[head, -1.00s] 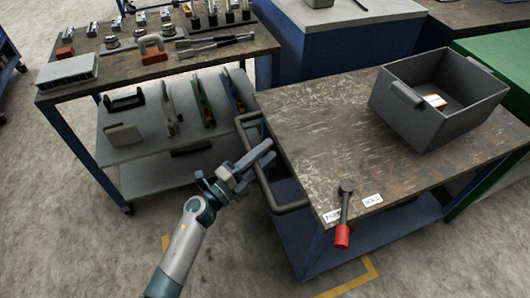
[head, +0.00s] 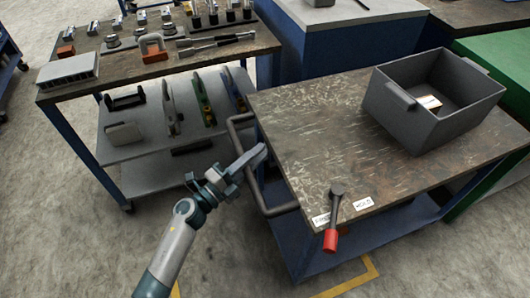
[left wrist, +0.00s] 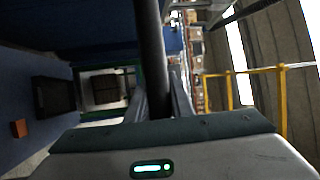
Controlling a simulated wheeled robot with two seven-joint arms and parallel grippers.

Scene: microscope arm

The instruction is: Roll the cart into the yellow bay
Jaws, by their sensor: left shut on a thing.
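The cart (head: 310,140) has a worn dark top, a blue frame and a dark bar handle (head: 263,190) on its left side. My left gripper (head: 256,158) is shut on the handle. In the left wrist view the handle (left wrist: 152,60) stands as a dark bar between my fingers (left wrist: 160,100). A lever with a red grip (head: 331,240) sits at the cart's front edge beside two small labels. Yellow floor tape (head: 372,268) of the bay shows by the cart's front; the cart and my arm hide much of the bay. My right gripper is out of view.
A grey open bin (head: 395,115) with a small item inside rides on the cart. A shelf table (head: 110,85) with tools stands to the left, close to the handle. A blue cabinet (head: 350,45) and a green unit (head: 500,60) stand behind. The front floor is clear.

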